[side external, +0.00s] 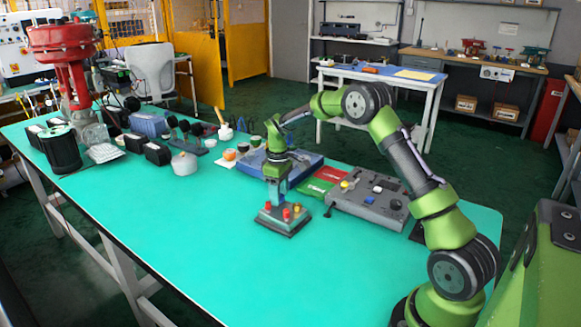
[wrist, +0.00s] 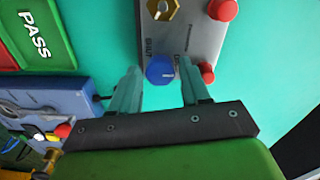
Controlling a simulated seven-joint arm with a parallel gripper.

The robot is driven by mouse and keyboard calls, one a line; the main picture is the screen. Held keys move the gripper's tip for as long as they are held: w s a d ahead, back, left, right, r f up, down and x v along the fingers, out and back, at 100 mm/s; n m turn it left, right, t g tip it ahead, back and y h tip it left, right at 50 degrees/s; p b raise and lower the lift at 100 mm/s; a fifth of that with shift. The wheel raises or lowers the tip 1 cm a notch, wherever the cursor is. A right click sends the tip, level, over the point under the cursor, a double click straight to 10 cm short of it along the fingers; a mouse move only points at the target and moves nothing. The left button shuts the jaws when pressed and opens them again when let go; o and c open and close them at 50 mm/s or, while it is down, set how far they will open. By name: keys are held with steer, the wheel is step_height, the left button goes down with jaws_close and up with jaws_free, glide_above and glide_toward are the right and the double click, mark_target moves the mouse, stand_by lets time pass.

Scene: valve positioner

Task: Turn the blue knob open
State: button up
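The blue knob (wrist: 160,70) sits on the grey valve positioner panel (wrist: 190,45), beside a printed "SHUT" label. In the wrist view, my gripper (wrist: 159,66) is open, with one finger on each side of the knob and a small gap on both sides. Whether the fingertips reach down to the knob's height I cannot tell. In the side external view, my gripper (side external: 277,196) points down over the small grey positioner box (side external: 284,222) on the table. The blue knob cannot be made out there behind the fingers.
Red knobs (wrist: 222,9) (wrist: 206,72) and a brass hex knob (wrist: 161,8) stand close to the blue one. A green and red PASS board (side external: 322,180) and a grey control box (side external: 370,198) lie beside it. The teal table (side external: 190,225) is clear in front and left.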

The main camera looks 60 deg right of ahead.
steer(key=shift+o, duration=0.8)
step_height(320, 180, up, 17)
steer(key=shift+f, duration=0.1)
steer(key=s+a+r+m+t+y, duration=0.1)
steer(key=s+a+m+t, duration=0.2)
steer(key=s+a, duration=0.7)
steer(key=s+a+r+m+t+y, duration=0.1)
steer(key=s+a+r+m+t, duration=0.1)
steer(key=s+a, duration=0.8)
steer(key=s+m+t, duration=0.1)
steer(key=s+t, duration=0.1)
steer(key=s, duration=0.4)
